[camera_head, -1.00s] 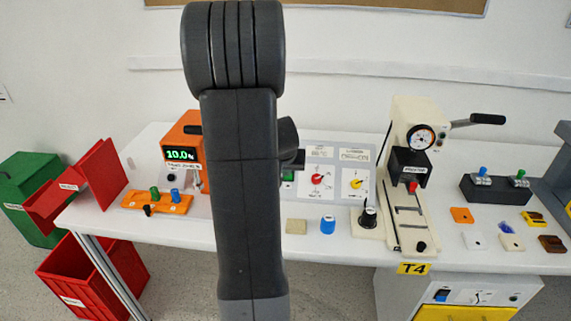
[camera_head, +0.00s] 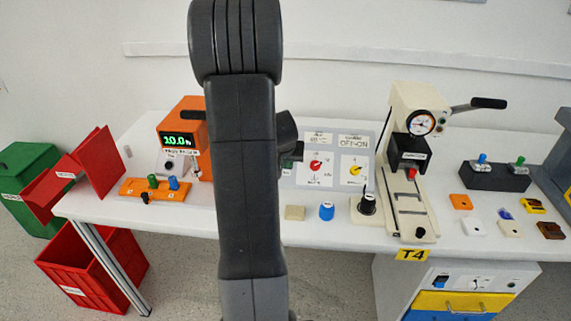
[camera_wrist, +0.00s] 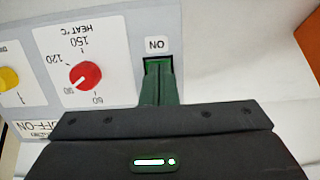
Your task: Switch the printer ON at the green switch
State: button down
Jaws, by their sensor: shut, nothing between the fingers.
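The panel (camera_head: 319,172) stands on the table behind my arm and shows upside down in the wrist view. The green switch (camera_wrist: 157,61) sits at the panel's edge under an "ON" label. My gripper (camera_wrist: 159,82) is shut and empty, its fingers together right over the switch and hiding most of it. I cannot tell whether the tips touch it, nor which way the switch is set.
On the panel, a red HEAT knob (camera_wrist: 85,76) and a yellow knob (camera_wrist: 8,79) are beside the switch. A cream press (camera_head: 408,160) stands right of the panel. An orange device (camera_head: 184,145) is at left. A blue knob (camera_head: 326,210) lies in front.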

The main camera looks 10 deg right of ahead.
jog(key=shift+f+b, duration=0.45)
jog(key=shift+b, duration=0.1)
jog(key=shift+r, duration=0.35)
jog(key=shift+p, duration=0.3)
jog(key=shift+r+p, duration=0.45)
jog(key=shift+r, duration=0.35)
